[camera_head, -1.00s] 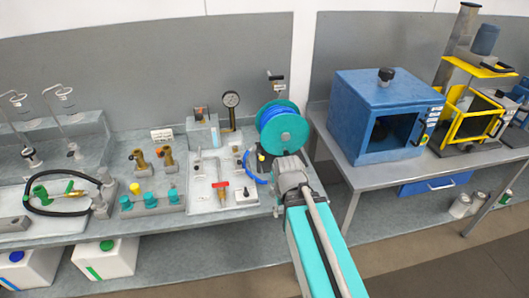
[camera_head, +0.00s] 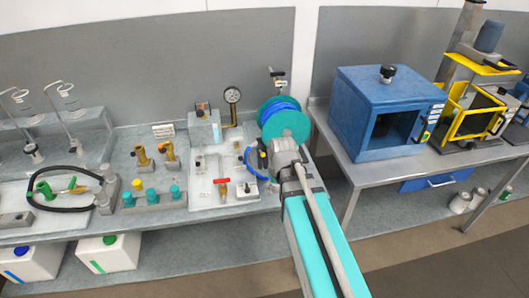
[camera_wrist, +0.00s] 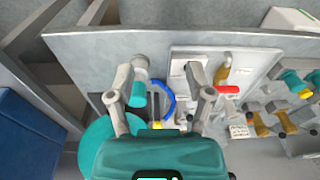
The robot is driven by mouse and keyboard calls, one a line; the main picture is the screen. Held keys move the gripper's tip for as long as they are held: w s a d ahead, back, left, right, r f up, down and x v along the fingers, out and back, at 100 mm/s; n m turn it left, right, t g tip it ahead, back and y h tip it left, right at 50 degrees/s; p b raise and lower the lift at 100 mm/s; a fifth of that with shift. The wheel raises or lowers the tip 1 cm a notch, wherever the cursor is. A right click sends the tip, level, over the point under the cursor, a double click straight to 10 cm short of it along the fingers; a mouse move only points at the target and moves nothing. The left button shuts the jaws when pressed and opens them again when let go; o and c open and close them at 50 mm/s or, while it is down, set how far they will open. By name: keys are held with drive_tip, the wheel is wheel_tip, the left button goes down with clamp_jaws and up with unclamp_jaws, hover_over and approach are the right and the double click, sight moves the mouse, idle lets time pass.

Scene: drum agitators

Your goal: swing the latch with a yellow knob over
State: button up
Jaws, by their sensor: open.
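In the wrist view a small yellow knob (camera_wrist: 157,125) shows low in the middle, between my fingers and just above the edge of my gripper's teal body. A dark upright bar stands above it in the picture; the latch's full shape and position are unclear. In the head view my wrist hides most of the gripper and this spot beside the reel.
A teal reel with blue hose (camera_head: 284,122) stands close beside my gripper. A blue hose loop (camera_wrist: 165,98) lies near the fingers. A panel with a red-handled valve (camera_head: 223,183) is to the left. A block with teal knobs and one yellow knob (camera_head: 137,184) stands farther left. A blue oven (camera_head: 365,105) is right.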

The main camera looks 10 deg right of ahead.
sight(263, 153)
drive_tip(key=w+r+n+t+p, duration=0.1)
drive_tip(key=w+r+p, duration=0.1)
drive_tip(key=w, duration=0.7)
drive_tip(key=w+d+r+n+t+y+p, duration=0.1)
drive_tip(key=w+r+t+p, duration=0.1)
drive_tip(key=w+r, duration=0.3)
drive_tip(key=w+p, duration=0.1)
drive_tip(key=w, duration=0.3)
drive_tip(key=shift+d+r, duration=0.25)
drive_tip(key=shift+d, duration=0.05)
drive_tip(key=shift+w+f, duration=0.1)
drive_tip(key=shift+f, duration=0.05)
drive_tip(key=b+x, duration=1.2)
drive_tip(key=x, duration=0.1)
drive_tip(key=shift+w+a+f+b, duration=0.15)
drive_tip(key=shift+f+b, duration=0.1)
drive_tip(key=shift+b, duration=0.05)
clamp_jaws()
